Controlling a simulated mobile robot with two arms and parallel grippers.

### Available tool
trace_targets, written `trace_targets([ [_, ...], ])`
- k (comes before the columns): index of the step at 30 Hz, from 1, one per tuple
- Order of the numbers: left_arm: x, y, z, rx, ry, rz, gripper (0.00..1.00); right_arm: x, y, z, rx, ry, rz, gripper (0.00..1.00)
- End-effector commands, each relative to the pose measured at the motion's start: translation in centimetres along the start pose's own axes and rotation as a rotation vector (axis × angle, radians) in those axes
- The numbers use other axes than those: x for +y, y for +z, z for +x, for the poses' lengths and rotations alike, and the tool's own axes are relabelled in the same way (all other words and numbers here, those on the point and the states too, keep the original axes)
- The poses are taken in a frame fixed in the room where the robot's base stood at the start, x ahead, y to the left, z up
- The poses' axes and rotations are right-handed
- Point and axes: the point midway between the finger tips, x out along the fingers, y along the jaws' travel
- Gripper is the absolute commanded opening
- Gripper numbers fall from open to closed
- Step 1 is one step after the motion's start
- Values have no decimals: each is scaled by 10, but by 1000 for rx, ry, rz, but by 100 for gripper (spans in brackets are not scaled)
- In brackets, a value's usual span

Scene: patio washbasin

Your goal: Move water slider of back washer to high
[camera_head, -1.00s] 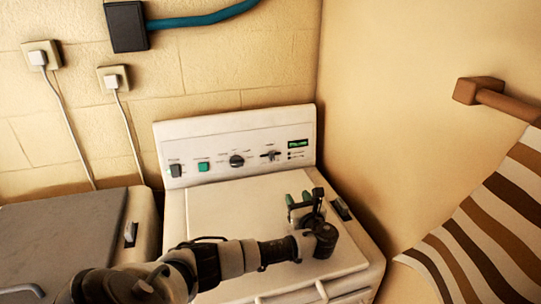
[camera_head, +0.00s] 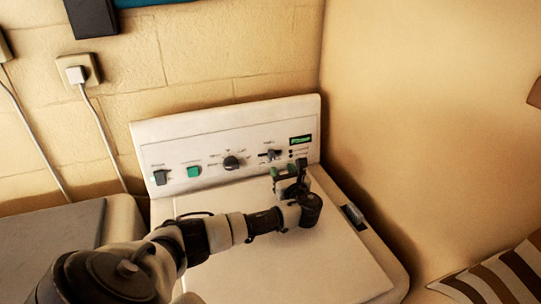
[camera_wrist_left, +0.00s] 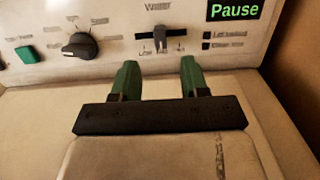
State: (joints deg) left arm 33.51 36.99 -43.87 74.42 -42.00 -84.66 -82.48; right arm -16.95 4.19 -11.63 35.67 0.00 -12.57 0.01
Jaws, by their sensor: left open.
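The back washer (camera_head: 300,262) stands against the wall with a white control panel (camera_head: 215,135). Its water slider (camera_head: 270,154) sits right of a round black knob, under a "Water" label. My right gripper is not in view.
The panel also has a round knob (camera_wrist_left: 82,46), a green button (camera_wrist_left: 27,54) and a lit "Pause" display (camera_wrist_left: 235,10). A wall rises close on the right. Another grey-topped machine (camera_head: 50,245) is at left.

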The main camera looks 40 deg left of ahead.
Motion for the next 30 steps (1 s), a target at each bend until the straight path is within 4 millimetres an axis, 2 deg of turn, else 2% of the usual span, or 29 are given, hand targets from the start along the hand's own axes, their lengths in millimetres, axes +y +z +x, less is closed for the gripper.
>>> trace_targets([
  [1,1,-6,9,-3,3,-1,45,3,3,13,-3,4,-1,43],
  [6,1,-7,41,-4,4,-2,45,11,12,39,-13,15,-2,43],
  [15,0,-4,82,-3,2,0,45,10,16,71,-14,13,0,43],
  [22,0,-1,92,0,1,-1,45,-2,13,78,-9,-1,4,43],
  [30,0,0,93,0,0,0,43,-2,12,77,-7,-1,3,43],
])
